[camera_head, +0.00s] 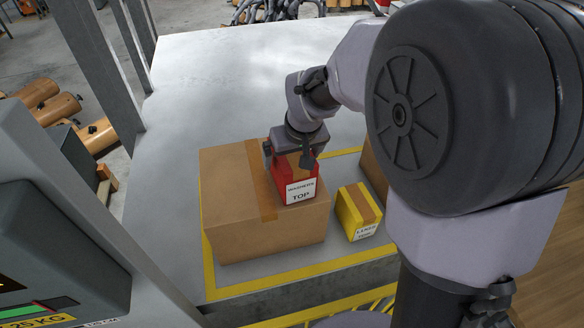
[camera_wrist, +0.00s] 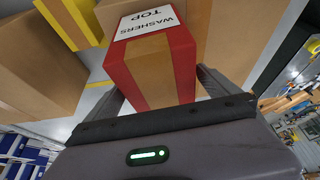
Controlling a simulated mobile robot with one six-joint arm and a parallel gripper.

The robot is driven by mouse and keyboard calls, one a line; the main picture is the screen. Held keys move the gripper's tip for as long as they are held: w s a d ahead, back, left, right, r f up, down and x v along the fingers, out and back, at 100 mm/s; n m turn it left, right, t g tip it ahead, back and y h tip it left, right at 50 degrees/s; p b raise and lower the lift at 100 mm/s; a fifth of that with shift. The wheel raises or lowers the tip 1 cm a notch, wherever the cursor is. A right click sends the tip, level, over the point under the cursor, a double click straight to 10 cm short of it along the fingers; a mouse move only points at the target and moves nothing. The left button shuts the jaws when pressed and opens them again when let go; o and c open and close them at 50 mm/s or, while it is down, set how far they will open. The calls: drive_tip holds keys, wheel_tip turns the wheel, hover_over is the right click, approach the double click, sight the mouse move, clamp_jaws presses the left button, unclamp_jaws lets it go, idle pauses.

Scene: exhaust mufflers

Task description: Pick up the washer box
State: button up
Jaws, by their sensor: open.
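The washer box (camera_head: 297,190) is a small red box with a brown tape band and a white label reading "WASHERS TOP". It sits on a large brown cardboard box (camera_head: 228,205). My gripper (camera_head: 289,160) is over the washer box from above, with its fingers on either side of it. In the wrist view the washer box (camera_wrist: 155,62) lies between the two fingers of my gripper (camera_wrist: 160,88), label at the far side. The jaws are open; whether a finger touches the box I cannot tell.
A yellow box (camera_head: 357,210) with a brown band stands right of the cardboard box. Another brown box (camera_head: 374,165) is partly hidden behind my arm. Yellow tape marks the grey table (camera_head: 210,75), which is clear towards the back. Metal posts (camera_head: 90,70) stand at left.

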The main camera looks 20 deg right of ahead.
drive_tip(key=shift+c, duration=0.4)
drive_tip(key=c, duration=1.9)
